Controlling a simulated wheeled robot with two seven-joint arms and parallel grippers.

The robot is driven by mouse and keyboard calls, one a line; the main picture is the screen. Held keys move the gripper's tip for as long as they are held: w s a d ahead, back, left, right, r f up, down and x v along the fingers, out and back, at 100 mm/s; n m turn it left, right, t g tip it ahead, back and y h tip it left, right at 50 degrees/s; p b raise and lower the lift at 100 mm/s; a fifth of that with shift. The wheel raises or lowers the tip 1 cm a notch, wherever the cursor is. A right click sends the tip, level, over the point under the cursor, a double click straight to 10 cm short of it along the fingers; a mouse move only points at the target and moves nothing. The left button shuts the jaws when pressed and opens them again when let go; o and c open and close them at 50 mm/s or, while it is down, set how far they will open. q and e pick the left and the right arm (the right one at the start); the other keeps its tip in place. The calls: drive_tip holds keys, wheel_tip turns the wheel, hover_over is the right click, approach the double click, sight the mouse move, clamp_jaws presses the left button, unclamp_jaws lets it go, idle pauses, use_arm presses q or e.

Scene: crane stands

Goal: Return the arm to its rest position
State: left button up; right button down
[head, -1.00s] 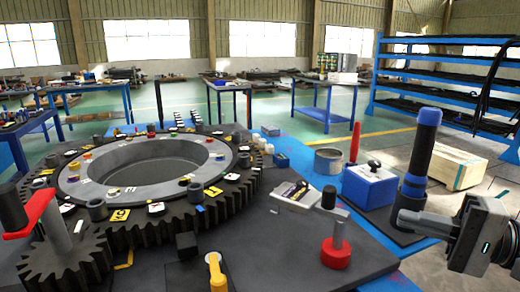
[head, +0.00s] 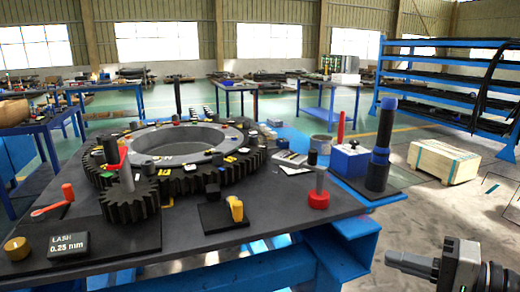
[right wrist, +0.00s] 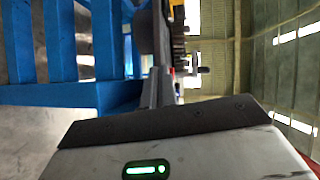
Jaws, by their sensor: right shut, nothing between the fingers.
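My right gripper (head: 392,260) is at the lower right of the head view, fingers together and pointing left, with nothing held. It is out in front of the table's right end, clear of the table. In the right wrist view its dark fingers (right wrist: 160,88) show past the pale housing. A black and blue crane handle or post (head: 380,150) stands upright on a black pad (head: 364,188), well apart from the gripper. My left gripper is in neither view.
The dark table (head: 300,215) bears a large ring gear (head: 245,165), a small gear (head: 130,201), a red-based pin (head: 319,190) and a yellow-handled part (head: 236,208). A blue frame (head: 340,240) supports it. A wooden crate (head: 442,160) stands on the floor at right. Floor around the gripper looks clear.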

drive_tip(key=s+a+f+n+h+p, duration=0.1)
drive_tip(key=s+a+f+h, duration=0.15)
drive_tip(key=f, duration=0.45)
drive_tip(key=s+a+f+n+h+p, duration=0.1)
drive_tip(key=s+a+f+h+p, duration=0.15)
drive_tip(key=f, duration=0.45)
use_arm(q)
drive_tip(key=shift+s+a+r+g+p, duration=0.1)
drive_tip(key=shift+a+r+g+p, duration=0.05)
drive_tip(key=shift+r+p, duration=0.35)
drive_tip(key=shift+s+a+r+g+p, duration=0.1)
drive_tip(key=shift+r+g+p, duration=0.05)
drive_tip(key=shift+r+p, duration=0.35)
use_arm(e)
drive_tip(key=s+a+f+n+h, duration=0.4)
drive_tip(key=s+a+n, duration=0.1)
drive_tip(key=s, duration=0.4)
drive_tip(key=shift+s+f+n+t, duration=0.2)
drive_tip(key=shift+n+t, duration=0.2)
drive_tip(key=shift+n, duration=0.4)
